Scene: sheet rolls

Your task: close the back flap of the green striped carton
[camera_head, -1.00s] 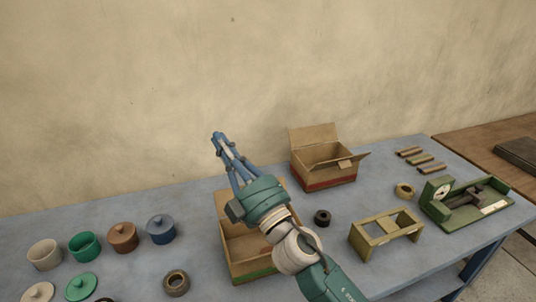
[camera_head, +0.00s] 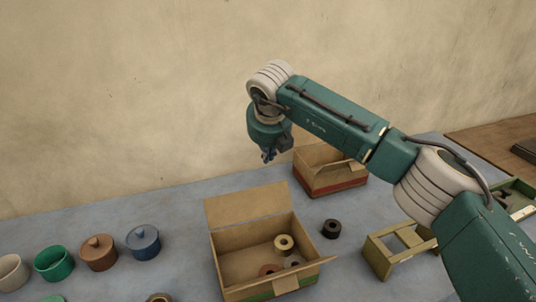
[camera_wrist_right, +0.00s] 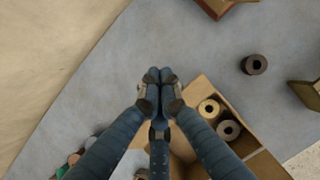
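The green striped carton (camera_head: 223,262) stands open on the table, its stripe low on the front. Its back flap (camera_head: 247,205) stands up and leans slightly backward. My right gripper (camera_head: 268,157) points down above and behind the flap, apart from it as far as I can tell. In the right wrist view, the gripper's (camera_wrist_right: 159,76) blue fingertips are together with nothing between them. The carton (camera_wrist_right: 262,158) shows there at lower right, partly hidden by the fingers. My left gripper is not in view.
Several rolls, including a yellowish one (camera_head: 284,244), lie in the carton. A red striped carton (camera_head: 335,185) stands behind to the right, partly behind my arm. A dark roll (camera_head: 331,228) and a wooden frame (camera_head: 378,260) are at right; lidded pots, including a blue one (camera_head: 143,243), at left.

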